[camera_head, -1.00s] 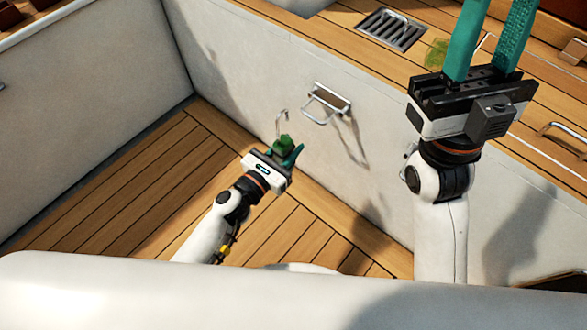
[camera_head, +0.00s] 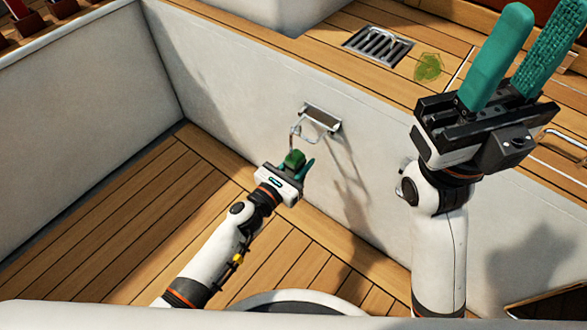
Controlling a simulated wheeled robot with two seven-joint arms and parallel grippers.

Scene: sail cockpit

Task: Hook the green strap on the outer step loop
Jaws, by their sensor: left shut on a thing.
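My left gripper (camera_head: 293,168) is shut on the green strap (camera_head: 294,158), which shows as a small bunched green piece between its teal fingers. A thin metal hook (camera_head: 293,138) rises from the strap. The step loop (camera_head: 323,117), a metal bracket with a bent wire loop, is fixed to the white wall just right of and above the hook. Hook and wire loop lie close together or overlap in the picture; I cannot tell whether they touch. My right gripper (camera_head: 524,55) is open and empty, raised at the right, its teal fingers apart.
The white wall (camera_head: 230,110) drops to a wooden plank floor (camera_head: 120,215). A pale rounded edge runs along the bottom.

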